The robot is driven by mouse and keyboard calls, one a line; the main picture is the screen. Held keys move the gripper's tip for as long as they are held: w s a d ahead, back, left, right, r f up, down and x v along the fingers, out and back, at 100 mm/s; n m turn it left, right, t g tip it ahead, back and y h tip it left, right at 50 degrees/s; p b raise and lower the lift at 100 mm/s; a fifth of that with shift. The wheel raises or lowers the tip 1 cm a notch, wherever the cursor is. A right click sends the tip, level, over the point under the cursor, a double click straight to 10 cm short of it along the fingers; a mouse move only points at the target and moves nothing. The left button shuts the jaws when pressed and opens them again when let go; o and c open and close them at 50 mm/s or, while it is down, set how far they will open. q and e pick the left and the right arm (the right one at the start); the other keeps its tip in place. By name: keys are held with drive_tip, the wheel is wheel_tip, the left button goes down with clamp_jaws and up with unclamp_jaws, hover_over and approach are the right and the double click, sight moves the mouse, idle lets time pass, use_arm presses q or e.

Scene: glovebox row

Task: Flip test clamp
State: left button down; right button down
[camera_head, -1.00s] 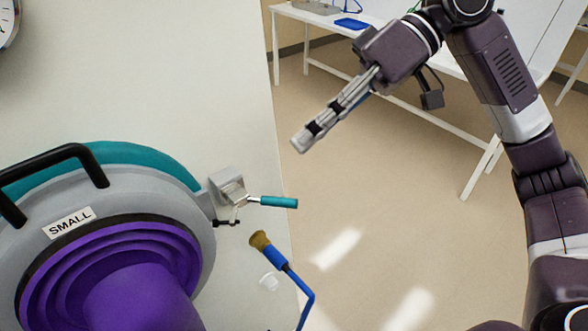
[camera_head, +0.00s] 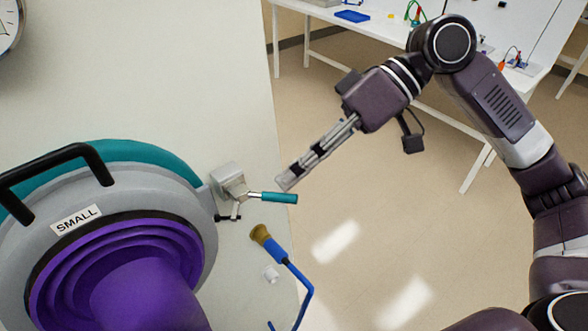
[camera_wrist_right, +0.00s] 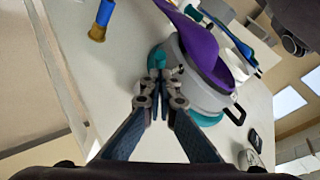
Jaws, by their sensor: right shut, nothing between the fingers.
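The test clamp (camera_head: 235,190) is a small grey metal clamp with a teal-gripped handle (camera_head: 278,197). It sits at the right side of the grey port ring (camera_head: 205,235) in the head view, its handle pointing right, roughly level. My right gripper (camera_head: 284,183) is shut and empty, its tips close above the handle's outer end; I cannot tell if they touch. In the right wrist view the closed fingertips (camera_wrist_right: 160,82) point toward the port ring, and they hide most of the clamp. My left gripper is in neither view.
A purple glove (camera_head: 140,285) hangs from the port, labelled SMALL (camera_head: 76,219). A blue-handled brush (camera_head: 272,246) is just below the clamp. A black bar handle (camera_head: 60,160) is on the port cover.

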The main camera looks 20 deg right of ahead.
drive_tip(key=shift+s+a+r+m+t+p, duration=0.1)
drive_tip(key=shift+s+a+m+t+p, duration=0.1)
drive_tip(key=shift+s+m+t+p, duration=0.4)
drive_tip(key=shift+s+a+r+p, duration=0.15)
drive_tip(key=shift+s+a+p, duration=0.4)
drive_tip(key=shift+p, duration=0.55)
drive_tip(key=shift+s+a+p, duration=0.25)
drive_tip(key=shift+s+p, duration=0.15)
drive_tip(key=shift+s, duration=0.1)
drive_tip(key=shift+w, duration=0.1)
